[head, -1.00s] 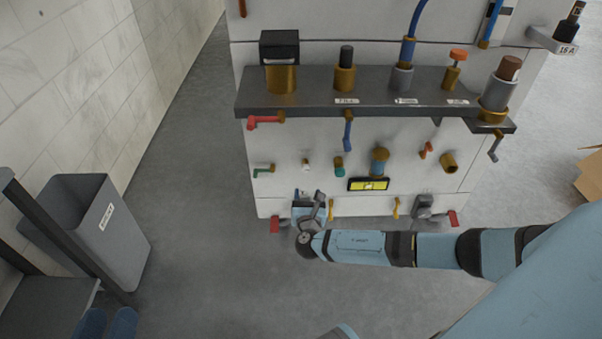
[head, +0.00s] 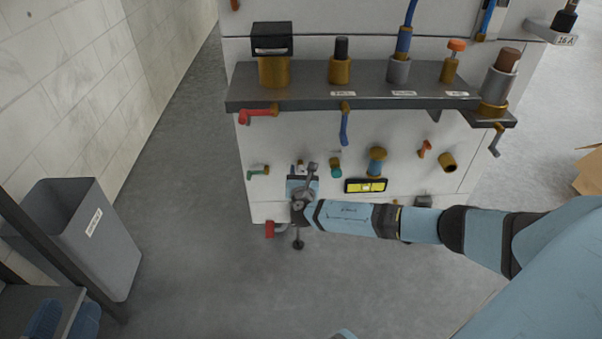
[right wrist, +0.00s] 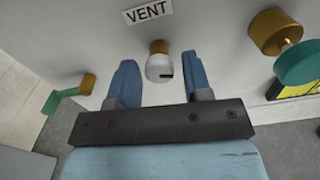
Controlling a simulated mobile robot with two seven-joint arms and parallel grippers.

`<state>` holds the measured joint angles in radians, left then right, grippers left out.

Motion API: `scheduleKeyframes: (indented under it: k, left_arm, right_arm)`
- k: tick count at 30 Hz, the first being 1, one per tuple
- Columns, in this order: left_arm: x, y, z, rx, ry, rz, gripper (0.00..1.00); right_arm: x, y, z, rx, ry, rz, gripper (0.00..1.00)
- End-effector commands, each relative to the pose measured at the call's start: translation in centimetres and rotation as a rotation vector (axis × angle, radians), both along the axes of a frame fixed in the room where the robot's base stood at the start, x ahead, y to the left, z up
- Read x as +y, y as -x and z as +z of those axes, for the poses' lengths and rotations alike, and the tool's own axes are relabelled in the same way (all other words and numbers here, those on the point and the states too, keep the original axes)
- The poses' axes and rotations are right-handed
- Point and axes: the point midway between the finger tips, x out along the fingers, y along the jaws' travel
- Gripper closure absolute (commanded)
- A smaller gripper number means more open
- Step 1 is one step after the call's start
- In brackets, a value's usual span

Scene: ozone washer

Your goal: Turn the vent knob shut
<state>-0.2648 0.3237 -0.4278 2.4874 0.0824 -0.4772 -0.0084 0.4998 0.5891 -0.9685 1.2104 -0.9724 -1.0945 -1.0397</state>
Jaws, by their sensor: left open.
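The vent knob (right wrist: 159,68) is a small white cap with a dark mark, on a brass stem under the VENT label (right wrist: 148,11). My right gripper (right wrist: 162,75) is open, with one blue finger on each side of the knob and a gap to both. I cannot tell how deep the knob sits between them. In the head view my right gripper (head: 302,181) is at the lower front of the washer panel, just below the knob (head: 300,163).
A green-handled valve (right wrist: 68,97) is left of the knob, and a brass and teal valve (right wrist: 290,55) is to the right. A dark shelf with fittings (head: 350,103) juts out above. A grey bin (head: 110,255) stands at left; the floor between is clear.

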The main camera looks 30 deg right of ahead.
Motion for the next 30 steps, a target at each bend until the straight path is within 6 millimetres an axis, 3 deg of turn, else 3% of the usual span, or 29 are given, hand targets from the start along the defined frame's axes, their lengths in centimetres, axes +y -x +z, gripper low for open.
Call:
scheduleKeyframes:
  k: [1, 5, 17, 22, 26, 30]
  left_arm:
    - [0.0, 0.0, 0.0, 0.001, 0.001, 0.000, 0.57]
    - [0.0, 0.0, 0.0, 0.002, 0.004, 0.001, 0.57]
    - [-0.2, 0.2, 0.9, 0.032, 0.028, -0.003, 0.57]
    - [-0.6, 0.8, 1.1, 0.122, 0.080, -0.007, 0.57]
    - [-1.3, 2.0, 0.0, 0.254, 0.146, -0.004, 0.57]
    - [-1.6, 2.7, 0.7, 0.309, 0.199, -0.003, 0.57]
  right_arm:
    - [0.0, 0.0, 0.0, 0.000, 0.000, 0.000, 0.66]
    - [0.0, 0.0, 0.0, 0.000, 0.000, 0.000, 0.95]
    - [0.1, 0.1, 0.2, 0.033, 0.049, -0.001, 0.95]
    - [0.1, 0.1, 0.4, 0.087, 0.136, -0.001, 0.95]
    - [0.1, 0.1, 0.5, 0.145, 0.230, -0.001, 0.95]
    - [0.1, 0.1, 0.5, 0.214, 0.343, 0.000, 0.95]
